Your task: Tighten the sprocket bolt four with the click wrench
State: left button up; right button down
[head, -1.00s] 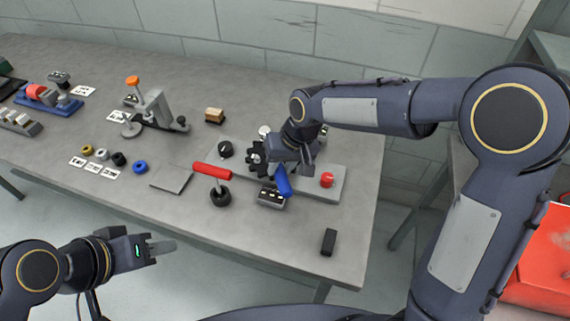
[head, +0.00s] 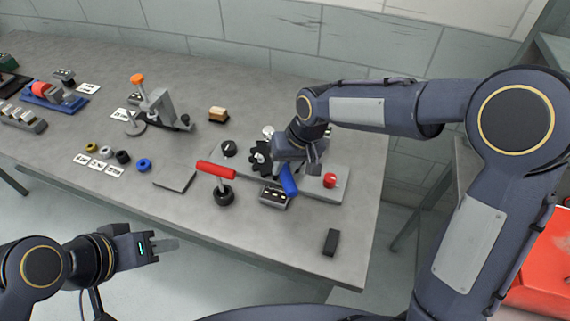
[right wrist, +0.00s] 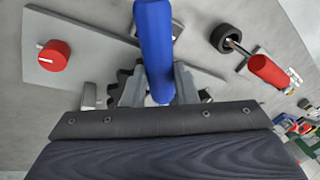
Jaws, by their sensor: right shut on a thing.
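My right gripper (head: 300,165) is shut on a blue-handled tool (head: 289,180), seemingly the wrench, at the grey base plate. The blue handle (right wrist: 155,45) runs up between the fingers (right wrist: 158,88) in the right wrist view. The tool's working end is hidden. The black toothed sprocket (head: 259,158) lies on the plate just left of the gripper, partly covered by it. In the right wrist view the sprocket (right wrist: 122,82) shows behind the fingers. I cannot make out individual bolts or any contact. My left gripper (head: 164,246) is away from the table, its finger gap unclear.
A red knob (head: 330,180) sits on the plate's (head: 338,194) right end. A red-handled tool (head: 216,170) stands in a black round holder, left of a small display box (head: 273,196). A black block (head: 330,242) lies near the front edge. Coloured rings and a clamp fixture (head: 160,108) are left.

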jog(key=shift+r, duration=0.15)
jog(key=shift+r+p, duration=1.35)
jog(key=shift+r, duration=0.35)
notch_tip(320, 180, up, 4)
jog(key=p, duration=0.3)
jog(key=shift+r, duration=0.1)
